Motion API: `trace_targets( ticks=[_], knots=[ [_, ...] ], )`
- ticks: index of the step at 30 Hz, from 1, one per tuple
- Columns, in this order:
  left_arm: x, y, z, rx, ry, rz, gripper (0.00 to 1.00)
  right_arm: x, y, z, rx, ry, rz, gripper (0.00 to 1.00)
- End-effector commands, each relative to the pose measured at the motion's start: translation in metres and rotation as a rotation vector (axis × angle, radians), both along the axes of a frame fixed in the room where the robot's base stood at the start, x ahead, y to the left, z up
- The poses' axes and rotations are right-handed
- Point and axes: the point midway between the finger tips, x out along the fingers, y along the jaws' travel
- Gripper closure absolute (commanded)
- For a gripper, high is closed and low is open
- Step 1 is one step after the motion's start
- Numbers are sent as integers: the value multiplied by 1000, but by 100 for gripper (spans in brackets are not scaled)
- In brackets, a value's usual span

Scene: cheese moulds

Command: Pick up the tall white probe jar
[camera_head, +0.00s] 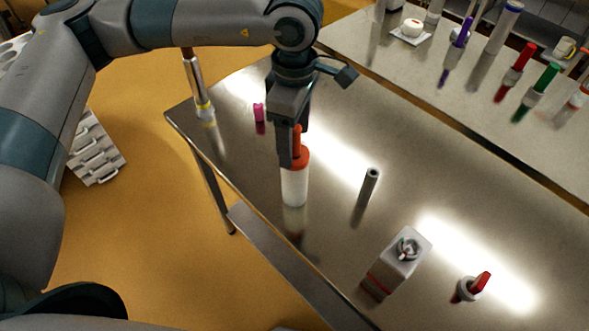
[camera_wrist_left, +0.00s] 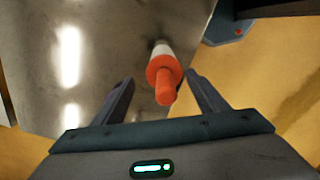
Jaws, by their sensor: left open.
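The tall white probe jar (camera_head: 294,188) stands upright on the near steel table, with an orange-red lid and a narrow orange top. My left gripper (camera_head: 293,150) is above it, pointing down, with its fingers at the level of the orange top and lid. In the left wrist view the jar's orange lid (camera_wrist_left: 164,70) shows between the two open fingers of the gripper (camera_wrist_left: 160,82), with a gap on both sides. The gripper's near finger hides part of the lid in the head view. My right gripper is not in view.
On the steel table (camera_head: 345,115) stand a grey cylinder (camera_head: 369,183), a pale box (camera_head: 396,263), a small red-topped item (camera_head: 473,286) and a small pink piece (camera_head: 259,112). A metal cylinder with a yellow band (camera_head: 198,85) is at the left corner. Another counter (camera_head: 460,95) holds several coloured tools.

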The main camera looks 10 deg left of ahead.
Motion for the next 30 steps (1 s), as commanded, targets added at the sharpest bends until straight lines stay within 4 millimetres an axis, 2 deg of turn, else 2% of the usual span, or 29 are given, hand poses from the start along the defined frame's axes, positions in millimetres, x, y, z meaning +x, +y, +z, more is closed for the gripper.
trace_targets(
  ticks=[8,19,24,30],
  knots=[
    [-2,0,-3,1,1,0,33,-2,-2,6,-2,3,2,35],
    [-8,-1,-40,0,2,1,33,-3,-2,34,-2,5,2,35],
    [-8,-2,-51,0,0,0,33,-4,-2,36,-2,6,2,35],
    [-8,-2,-52,0,-1,0,33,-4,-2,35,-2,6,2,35]
  ],
)
